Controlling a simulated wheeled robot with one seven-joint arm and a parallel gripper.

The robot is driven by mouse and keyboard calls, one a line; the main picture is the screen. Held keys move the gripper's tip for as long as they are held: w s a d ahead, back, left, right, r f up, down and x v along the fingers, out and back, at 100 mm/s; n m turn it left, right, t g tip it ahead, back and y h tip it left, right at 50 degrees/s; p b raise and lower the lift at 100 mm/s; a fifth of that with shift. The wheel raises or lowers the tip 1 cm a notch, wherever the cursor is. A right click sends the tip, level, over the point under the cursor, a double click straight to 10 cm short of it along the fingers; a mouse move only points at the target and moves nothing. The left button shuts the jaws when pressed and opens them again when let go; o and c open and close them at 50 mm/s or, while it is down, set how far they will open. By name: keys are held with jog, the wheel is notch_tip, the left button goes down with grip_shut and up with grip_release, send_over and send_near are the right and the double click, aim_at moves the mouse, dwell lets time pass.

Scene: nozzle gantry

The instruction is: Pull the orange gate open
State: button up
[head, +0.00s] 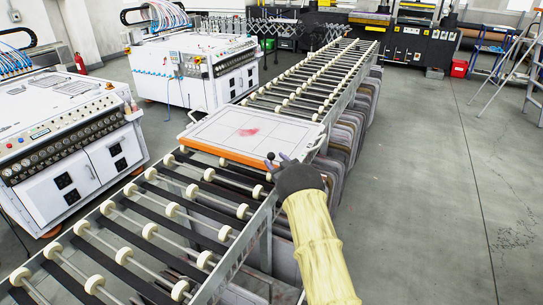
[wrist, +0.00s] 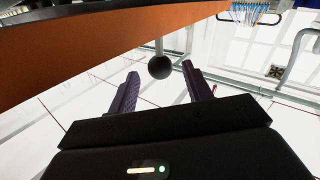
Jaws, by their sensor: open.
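The orange gate (head: 215,151) is a long orange bar along the near edge of a white panel across the roller conveyor. In the wrist view its orange face (wrist: 110,45) crosses the upper left. A black ball knob (wrist: 160,67) on a thin grey stem shows beside it; the knob (head: 270,156) also shows near the gate's right end. My gripper (head: 282,158) is at that end, close to the knob. In the wrist view my gripper (wrist: 160,76) is open, with the knob between or just beyond its fingertips; the exact depth is unclear.
The roller conveyor (head: 150,230) runs from the near left to the far right. White panel (head: 255,127) has a red smudge and a metal handle (head: 315,143) at its right corner. White machines (head: 70,140) stand at the left. The grey floor (head: 430,200) at the right is clear.

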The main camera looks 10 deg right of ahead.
aim_at(273, 159)
jog(key=shift+x, duration=1.95)
jog(key=shift+s, duration=0.1)
grip_shut()
